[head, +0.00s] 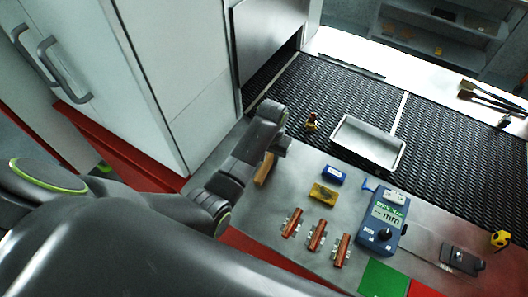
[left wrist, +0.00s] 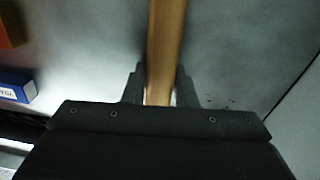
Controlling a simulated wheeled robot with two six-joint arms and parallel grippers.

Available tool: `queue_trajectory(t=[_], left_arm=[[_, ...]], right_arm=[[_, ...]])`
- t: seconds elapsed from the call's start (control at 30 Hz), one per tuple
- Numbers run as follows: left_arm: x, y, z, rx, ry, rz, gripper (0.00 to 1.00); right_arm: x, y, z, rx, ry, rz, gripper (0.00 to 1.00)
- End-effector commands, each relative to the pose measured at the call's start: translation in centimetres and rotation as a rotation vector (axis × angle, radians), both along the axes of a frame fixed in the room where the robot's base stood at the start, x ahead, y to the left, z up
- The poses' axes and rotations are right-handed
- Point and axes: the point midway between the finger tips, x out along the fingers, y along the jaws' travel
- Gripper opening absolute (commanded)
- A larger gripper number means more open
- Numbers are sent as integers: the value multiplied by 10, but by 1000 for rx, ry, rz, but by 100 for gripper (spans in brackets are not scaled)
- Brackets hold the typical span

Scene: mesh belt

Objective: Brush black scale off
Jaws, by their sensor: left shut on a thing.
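My left gripper (head: 276,150) is shut on a wooden-handled tool (head: 265,169), which may be the brush. It is low over the metal table (head: 262,213), near its left edge. In the left wrist view, the wooden handle (left wrist: 166,45) runs upright between the fingers (left wrist: 160,88); any bristles are hidden. A few tiny dark specks (left wrist: 222,103) show on the metal right of the handle; I cannot tell if they are scale. Three copper-coloured pieces with silvery ends (head: 316,236) lie in a row on the table. My right gripper is not in view.
A black mesh belt (head: 440,150) runs behind, carrying a metal tray (head: 346,150) and a small yellow-black object (head: 312,121). A blue box (head: 334,174), yellow block (head: 323,193), blue meter (head: 384,221), green pad (head: 384,279) and black device (head: 462,259) occupy the table. A white cabinet (head: 185,80) stands left.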

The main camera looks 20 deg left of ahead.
Motion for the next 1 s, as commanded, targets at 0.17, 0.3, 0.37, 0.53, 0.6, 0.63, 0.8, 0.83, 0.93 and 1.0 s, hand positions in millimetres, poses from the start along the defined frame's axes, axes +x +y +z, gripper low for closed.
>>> queue_trajectory(t=[0.17, 0.3, 0.37, 0.53, 0.6, 0.63, 0.8, 0.83, 0.93, 1.0], left_arm=[[-4, -11, -2, -3, 8, -1, 7], [1, -12, -1, -1, 8, -2, 7], [5, -12, 0, 0, 7, -2, 7], [8, -9, 1, 0, 5, -1, 7], [9, -5, 1, 1, 5, -1, 7], [10, -2, 1, 1, 5, 0, 7], [12, 13, 0, 2, 4, 1, 7], [12, 16, 0, 3, 4, 1, 7], [14, 24, -1, 2, 3, 0, 7], [14, 28, -1, 2, 3, 0, 7]], right_arm=[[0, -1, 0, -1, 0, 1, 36], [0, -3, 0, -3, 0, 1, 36], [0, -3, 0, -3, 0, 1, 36], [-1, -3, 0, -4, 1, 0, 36], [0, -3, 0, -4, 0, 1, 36], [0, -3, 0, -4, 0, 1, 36], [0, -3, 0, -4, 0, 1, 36], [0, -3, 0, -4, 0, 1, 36], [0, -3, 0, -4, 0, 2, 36], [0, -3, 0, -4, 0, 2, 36]])
